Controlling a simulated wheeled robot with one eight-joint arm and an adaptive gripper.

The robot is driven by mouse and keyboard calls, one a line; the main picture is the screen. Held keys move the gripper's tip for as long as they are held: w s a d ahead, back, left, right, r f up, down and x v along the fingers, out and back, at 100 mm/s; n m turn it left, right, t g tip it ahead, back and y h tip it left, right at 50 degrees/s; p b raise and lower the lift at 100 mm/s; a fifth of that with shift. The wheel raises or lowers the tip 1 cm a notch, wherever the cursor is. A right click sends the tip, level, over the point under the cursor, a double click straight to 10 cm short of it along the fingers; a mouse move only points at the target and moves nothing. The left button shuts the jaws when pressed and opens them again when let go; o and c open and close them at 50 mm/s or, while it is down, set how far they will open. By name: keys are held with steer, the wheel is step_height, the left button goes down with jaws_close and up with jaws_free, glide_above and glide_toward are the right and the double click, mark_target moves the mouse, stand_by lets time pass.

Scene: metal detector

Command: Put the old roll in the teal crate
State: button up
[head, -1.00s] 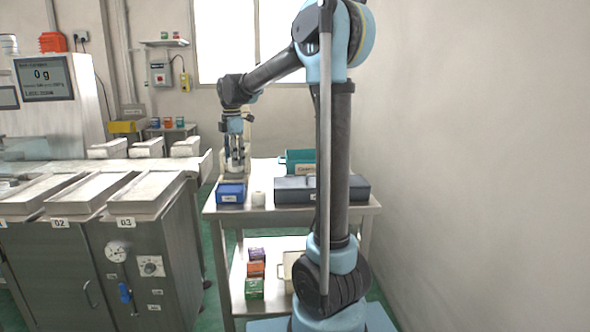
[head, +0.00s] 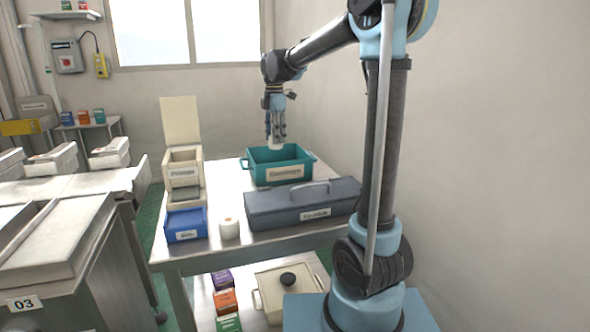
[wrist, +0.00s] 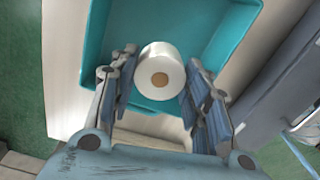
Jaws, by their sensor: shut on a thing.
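My gripper (head: 276,133) is shut on a white roll (head: 277,147) with a brown core. In the wrist view the roll (wrist: 160,62) sits between the two fingers (wrist: 158,85), its round end facing the camera. The teal crate (head: 283,172) stands open at the back of the steel table, with a label on its front. The roll is over the crate's opening; in the wrist view the crate's floor and walls (wrist: 205,22) show around and beyond it. A second white roll (head: 229,229) stands on the table's front part.
A long grey toolbox (head: 302,205) with a raised handle lies in front of the crate. A blue bin (head: 186,225) and a cream box (head: 184,168) with its lid up stand at the left. A lower shelf holds small boxes (head: 226,301) and a lidded container (head: 286,292).

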steer(key=shift+w, duration=0.2)
steer(key=shift+w+d, duration=0.2)
steer(key=shift+d, duration=0.05)
steer(key=shift+d+f, duration=0.1)
steer(key=shift+f, duration=4.95)
steer(key=o, duration=1.1)
steer(key=shift+s, duration=0.1)
step_height(320, 180, up, 12)
steer(key=shift+r, duration=0.1)
